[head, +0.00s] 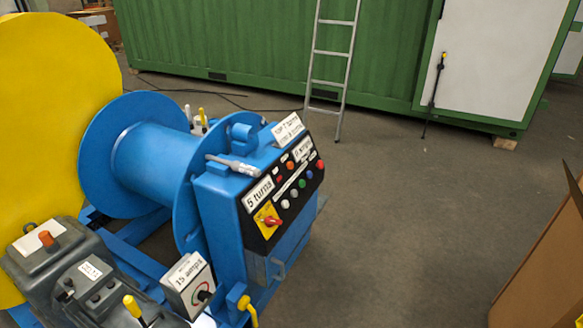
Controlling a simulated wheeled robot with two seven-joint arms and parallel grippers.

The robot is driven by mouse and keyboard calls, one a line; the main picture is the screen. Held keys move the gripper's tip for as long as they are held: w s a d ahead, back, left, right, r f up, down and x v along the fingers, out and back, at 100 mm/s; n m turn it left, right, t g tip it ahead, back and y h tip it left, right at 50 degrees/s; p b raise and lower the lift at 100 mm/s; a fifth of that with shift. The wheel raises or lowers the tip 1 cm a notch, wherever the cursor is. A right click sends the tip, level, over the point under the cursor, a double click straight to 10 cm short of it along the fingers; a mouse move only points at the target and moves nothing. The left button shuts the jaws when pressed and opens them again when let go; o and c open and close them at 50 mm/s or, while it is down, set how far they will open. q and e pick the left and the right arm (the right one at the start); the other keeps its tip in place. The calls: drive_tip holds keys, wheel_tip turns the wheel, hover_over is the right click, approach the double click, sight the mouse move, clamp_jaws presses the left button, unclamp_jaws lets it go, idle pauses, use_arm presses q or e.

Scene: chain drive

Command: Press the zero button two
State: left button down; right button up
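A blue winch machine with a drum (155,160) stands at the left. Its control box carries a black sloped panel (262,242) with a row of small round buttons. An orange-red button (290,166) sits higher up. A red rotary switch (272,221) sits on a yellow plate. A sign (259,192) reads "5 turns". The small button labels are unreadable, so I cannot tell which is the zero button. Neither gripper is in view.
A grey box with a dial (188,284) and dark machinery with an orange knob (46,238) stand at front left. A yellow disc (40,120) rises behind. A ladder (328,75) leans on a green container (230,40). A brown box (550,250) stands right. The middle floor is clear.

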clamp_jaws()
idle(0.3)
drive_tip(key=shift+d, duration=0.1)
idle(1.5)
